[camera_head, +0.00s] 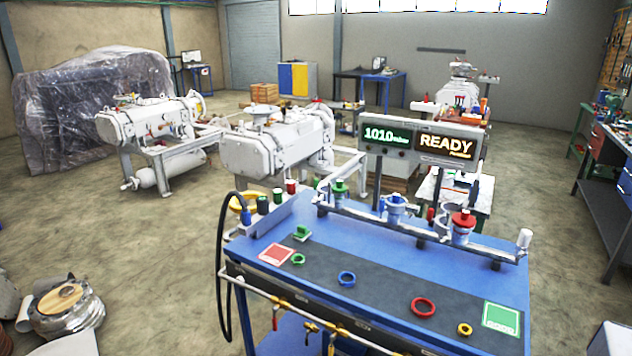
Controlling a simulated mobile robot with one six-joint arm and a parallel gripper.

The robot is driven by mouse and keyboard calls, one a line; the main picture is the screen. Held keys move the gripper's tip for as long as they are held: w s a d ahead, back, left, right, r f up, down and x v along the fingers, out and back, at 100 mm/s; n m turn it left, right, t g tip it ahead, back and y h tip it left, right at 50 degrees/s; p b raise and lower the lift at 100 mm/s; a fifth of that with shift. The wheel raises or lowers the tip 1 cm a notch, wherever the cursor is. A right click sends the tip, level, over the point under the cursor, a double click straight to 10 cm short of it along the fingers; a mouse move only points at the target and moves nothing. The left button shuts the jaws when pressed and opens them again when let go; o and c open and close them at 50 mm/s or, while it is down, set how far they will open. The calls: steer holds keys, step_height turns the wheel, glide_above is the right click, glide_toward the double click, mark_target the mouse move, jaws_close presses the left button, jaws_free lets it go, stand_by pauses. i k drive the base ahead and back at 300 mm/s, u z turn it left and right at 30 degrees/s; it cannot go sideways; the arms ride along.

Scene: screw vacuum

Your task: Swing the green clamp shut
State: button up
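A small green piece that looks like a clamp (302,232) lies on the dark mat of the blue bench, behind a green ring (298,259). A green fitting (339,188) sits on the left port of the metal pipe (370,216) along the back of the bench. It is too small to tell which green part is the clamp that swings, or whether it is open or shut. My gripper is not in view.
The blue bench (384,255) also carries a blue ring (346,279), a red ring (423,307), a yellow ring (464,329), a red square (276,254) and a green square (501,318). A display (420,139) stands behind the pipe. A black hose (222,275) hangs at the left.

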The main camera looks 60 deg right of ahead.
mark_target(321, 188)
steer(key=z, duration=0.05)
steer(key=i, duration=1)
